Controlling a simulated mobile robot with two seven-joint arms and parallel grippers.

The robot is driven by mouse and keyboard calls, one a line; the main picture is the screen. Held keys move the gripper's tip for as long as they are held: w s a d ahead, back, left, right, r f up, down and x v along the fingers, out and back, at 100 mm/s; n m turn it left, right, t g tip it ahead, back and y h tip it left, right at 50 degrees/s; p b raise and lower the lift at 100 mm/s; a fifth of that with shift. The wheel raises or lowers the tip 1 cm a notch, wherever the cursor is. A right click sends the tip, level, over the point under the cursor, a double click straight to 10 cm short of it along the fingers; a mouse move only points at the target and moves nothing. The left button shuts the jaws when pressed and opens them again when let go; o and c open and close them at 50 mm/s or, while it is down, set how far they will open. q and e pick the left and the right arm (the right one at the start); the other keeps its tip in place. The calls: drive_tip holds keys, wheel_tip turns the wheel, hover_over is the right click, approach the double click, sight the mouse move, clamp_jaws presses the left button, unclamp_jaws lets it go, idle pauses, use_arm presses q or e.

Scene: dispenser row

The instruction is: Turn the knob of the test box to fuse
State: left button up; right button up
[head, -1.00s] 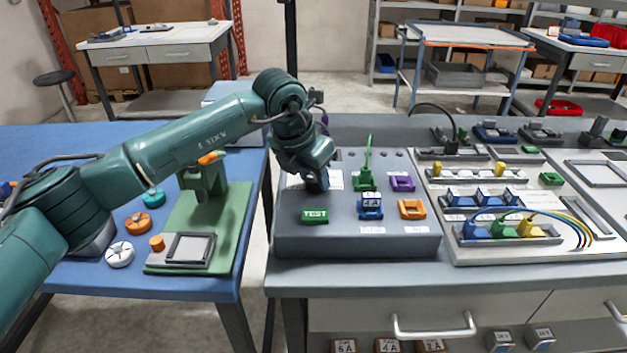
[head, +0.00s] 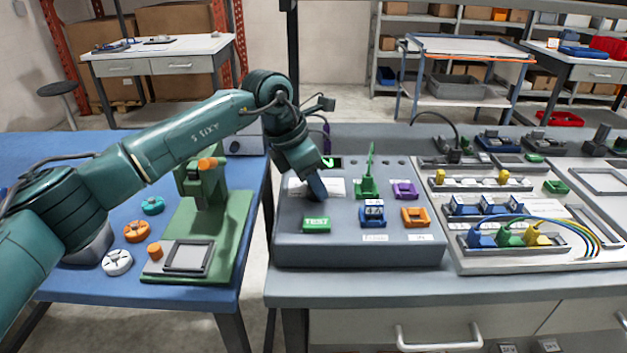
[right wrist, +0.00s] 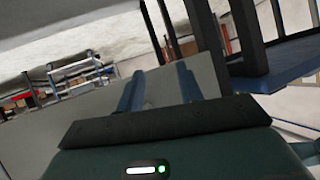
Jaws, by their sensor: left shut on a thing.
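The test box (head: 340,253) is a grey sloped console at the left end of the grey bench in the head view. It carries a green TEST button (head: 316,224) and a small dark display with a green mark (head: 331,162). My left gripper (head: 317,192) points down onto the upper left of the panel and is shut. What it grips, apparently the knob, is hidden by the fingers, so the knob's setting cannot be read. My right gripper (right wrist: 160,88) shows in the right wrist view with its two fingers apart and nothing between them.
On the box stand a green upright lever (head: 368,180), a blue block (head: 373,212), a purple part (head: 405,190) and an orange part (head: 415,216). A board with wired plugs (head: 510,234) lies to the right. A green fixture (head: 215,230) stands on the blue table at left.

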use_arm(q)
drive_tip(key=shift+r, duration=0.1)
drive_tip(key=o, duration=1)
drive_tip(key=shift+c, duration=0.2)
drive_tip(key=v, duration=1.3)
drive_tip(key=shift+b, duration=0.4)
drive_tip(key=shift+s+a, duration=0.1)
